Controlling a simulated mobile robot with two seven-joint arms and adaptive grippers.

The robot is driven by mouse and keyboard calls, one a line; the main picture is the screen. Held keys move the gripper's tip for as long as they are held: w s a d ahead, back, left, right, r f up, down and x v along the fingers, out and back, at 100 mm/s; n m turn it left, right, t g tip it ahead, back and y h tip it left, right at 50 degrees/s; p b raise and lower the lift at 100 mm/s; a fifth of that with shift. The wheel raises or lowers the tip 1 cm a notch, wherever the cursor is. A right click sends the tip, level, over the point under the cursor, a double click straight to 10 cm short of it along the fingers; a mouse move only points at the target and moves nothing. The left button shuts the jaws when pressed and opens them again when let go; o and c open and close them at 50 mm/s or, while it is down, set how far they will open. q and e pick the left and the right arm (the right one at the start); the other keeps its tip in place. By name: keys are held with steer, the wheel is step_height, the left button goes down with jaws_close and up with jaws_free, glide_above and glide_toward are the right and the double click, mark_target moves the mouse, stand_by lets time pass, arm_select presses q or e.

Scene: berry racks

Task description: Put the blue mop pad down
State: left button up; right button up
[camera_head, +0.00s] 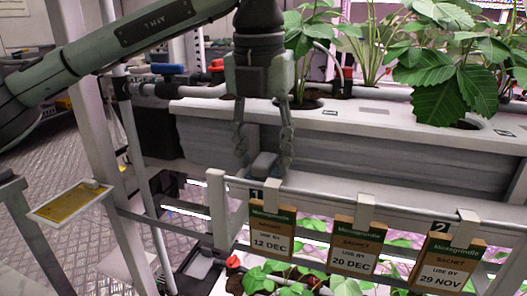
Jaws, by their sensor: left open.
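My left gripper (264,154) points down in front of the planter trough, its two fingers spread apart. My right gripper is out of view.
A white trough (350,150) with leafy plants runs behind the gripper. Three sachet tags (272,230), (353,247), (447,262) hang on the front rail. A yellow card (70,203) is at left. More plants grow below.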

mark_target(261, 163)
arm_select(q)
steer(key=shift+r, duration=0.1)
steer(key=shift+r, duration=0.3)
step_height(261, 163, up, 11)
steer(key=s, duration=0.1)
steer(key=shift+a+r+p, duration=0.2)
steer(key=shift+p, duration=0.15)
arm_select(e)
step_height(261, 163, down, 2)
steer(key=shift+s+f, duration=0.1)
arm_select(q)
steer(key=shift+s, duration=0.1)
